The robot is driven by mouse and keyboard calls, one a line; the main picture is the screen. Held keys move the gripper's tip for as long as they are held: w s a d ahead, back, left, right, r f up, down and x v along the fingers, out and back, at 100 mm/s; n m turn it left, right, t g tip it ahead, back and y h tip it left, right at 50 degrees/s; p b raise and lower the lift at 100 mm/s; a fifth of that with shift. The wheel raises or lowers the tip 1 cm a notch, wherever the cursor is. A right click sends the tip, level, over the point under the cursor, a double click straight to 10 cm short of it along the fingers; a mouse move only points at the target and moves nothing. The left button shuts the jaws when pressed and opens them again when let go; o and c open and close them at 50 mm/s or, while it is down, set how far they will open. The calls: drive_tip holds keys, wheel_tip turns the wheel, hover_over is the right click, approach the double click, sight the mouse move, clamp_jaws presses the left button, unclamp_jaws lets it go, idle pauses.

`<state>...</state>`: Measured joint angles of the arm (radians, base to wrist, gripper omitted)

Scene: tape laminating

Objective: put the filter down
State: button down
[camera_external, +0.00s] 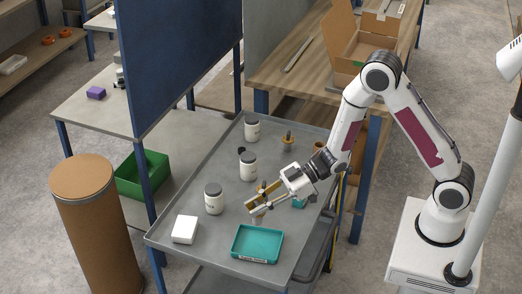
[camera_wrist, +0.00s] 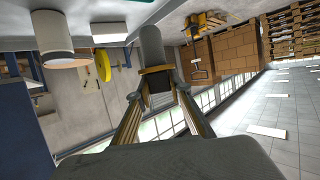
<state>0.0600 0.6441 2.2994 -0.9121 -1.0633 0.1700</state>
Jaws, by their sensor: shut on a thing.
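My gripper (camera_external: 262,198) is low over the grey cart top, between the white jars and the teal tray. In the wrist view my gripper (camera_wrist: 156,88) has its two fingers closed on a grey cylindrical part with a tan band and dark end, which looks like the filter (camera_wrist: 152,45). The filter is small and partly hidden by the fingers in the external view. I cannot tell whether it touches the cart top. The teal tray (camera_external: 257,244) lies just in front of the gripper and looks empty.
A white box (camera_external: 185,230) lies at the front left. A brass-coloured part (camera_external: 288,141) stands at the back. The cart (camera_external: 172,246) has a raised rim, with bare room between the jars and tray.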

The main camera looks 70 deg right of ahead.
sight(257, 219)
drive_tip(key=shift+f, duration=0.1)
drive_tip(key=shift+f, duration=2.85)
drive_tip(key=shift+f, duration=2.05)
drive_tip(key=shift+f, duration=0.15)
drive_tip(key=c, duration=1.9)
unclamp_jaws()
drive_tip(key=shift+o, duration=0.3)
